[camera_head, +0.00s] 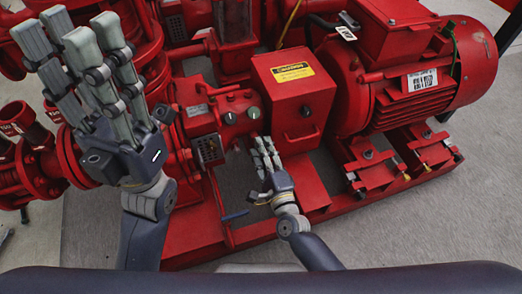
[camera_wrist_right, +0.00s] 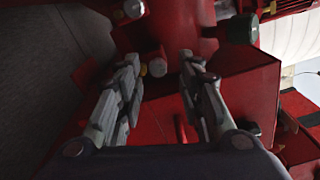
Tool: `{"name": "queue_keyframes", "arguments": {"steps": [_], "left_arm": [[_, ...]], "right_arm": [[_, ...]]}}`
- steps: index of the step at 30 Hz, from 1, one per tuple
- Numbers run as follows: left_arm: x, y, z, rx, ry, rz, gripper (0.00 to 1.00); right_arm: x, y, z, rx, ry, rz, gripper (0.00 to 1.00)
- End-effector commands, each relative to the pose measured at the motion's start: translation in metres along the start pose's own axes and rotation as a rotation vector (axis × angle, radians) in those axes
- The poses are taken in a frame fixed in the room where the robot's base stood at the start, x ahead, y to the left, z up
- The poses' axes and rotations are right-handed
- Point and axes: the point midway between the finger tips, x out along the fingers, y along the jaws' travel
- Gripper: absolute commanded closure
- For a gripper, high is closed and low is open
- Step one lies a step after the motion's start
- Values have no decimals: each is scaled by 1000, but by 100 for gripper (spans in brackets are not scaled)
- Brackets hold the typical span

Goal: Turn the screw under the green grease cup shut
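Small round fittings sit on the red pump housing in the head view. One, with a pale greenish face (camera_head: 253,112), looks like the green grease cup. In the right wrist view a dark green cylinder (camera_wrist_right: 240,28) stands right of the fingers. A yellowish-faced knob (camera_wrist_right: 157,67) shows between the fingertips; I cannot tell whether it is the screw. My right gripper (camera_head: 264,145) is just below the fittings; its fingers (camera_wrist_right: 160,58) are apart, with no visible grip on the knob. My left gripper (camera_head: 78,38) is raised at the left, open and empty.
A red box with a yellow caution label (camera_head: 293,72) stands right of the fittings. A large red motor (camera_head: 425,75) is beyond it. Red pipes and flanges (camera_head: 40,165) are at the left. A blue-handled lever (camera_head: 235,215) is near the right hand. Grey floor (camera_head: 420,220) is clear in front.

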Motion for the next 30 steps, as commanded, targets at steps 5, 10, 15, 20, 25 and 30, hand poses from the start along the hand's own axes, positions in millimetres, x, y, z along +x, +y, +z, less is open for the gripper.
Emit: {"name": "queue_keyframes", "arguments": {"steps": [5,10,15,20,25,30], "left_arm": [[0,0,0,0,1,1,64],[0,0,0,1,1,6,64],[0,0,0,0,0,3,64],[0,0,0,0,-1,2,64],[0,0,0,0,-1,1,64],[0,0,0,0,-1,1,64]], "right_arm": [[0,1,2,1,-3,2,65],[-6,2,3,1,-4,4,65],[-33,2,2,1,-4,7,65],[-69,2,1,0,-4,7,65],[-100,1,1,0,-3,4,65],[-117,1,0,0,-1,2,65]]}}
